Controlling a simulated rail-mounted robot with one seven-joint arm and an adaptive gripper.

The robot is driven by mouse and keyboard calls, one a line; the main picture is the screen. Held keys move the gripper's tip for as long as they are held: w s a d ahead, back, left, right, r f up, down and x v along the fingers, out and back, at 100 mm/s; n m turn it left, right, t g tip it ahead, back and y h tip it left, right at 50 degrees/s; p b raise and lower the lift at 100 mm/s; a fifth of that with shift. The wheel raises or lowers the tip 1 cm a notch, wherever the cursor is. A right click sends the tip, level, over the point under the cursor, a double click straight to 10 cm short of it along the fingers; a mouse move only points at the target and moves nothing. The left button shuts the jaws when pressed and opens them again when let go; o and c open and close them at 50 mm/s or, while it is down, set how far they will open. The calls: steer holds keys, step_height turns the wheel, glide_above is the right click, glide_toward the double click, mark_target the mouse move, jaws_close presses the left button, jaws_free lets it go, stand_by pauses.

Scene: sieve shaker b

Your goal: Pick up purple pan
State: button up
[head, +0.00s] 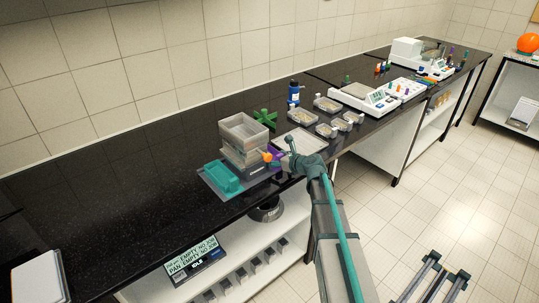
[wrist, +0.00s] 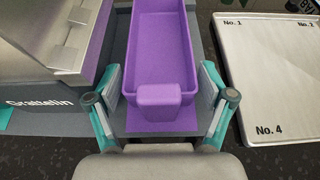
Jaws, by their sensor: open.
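The purple pan (wrist: 160,45) is an open rectangular tray with a handle tab (wrist: 159,103) at its near end, seen in the wrist view. It rests on a grey base with a purple patch (wrist: 150,123) under its near end. My gripper (wrist: 160,93) is open, with one finger on each side of the handle tab and visible gaps to it. In the head view my gripper (head: 290,158) is at the bench's front edge, and the pan (head: 276,157) shows only as a small purple part, mostly hidden beside the sieve shaker (head: 243,140).
The grey shaker body (wrist: 45,90) stands close on the left in the wrist view. A white tray (wrist: 280,70) with numbered places lies close on the right. In the head view a teal tray (head: 222,178) sits left of the pan, and small dishes (head: 327,130) stand right.

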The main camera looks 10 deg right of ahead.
steer(key=c, duration=0.9)
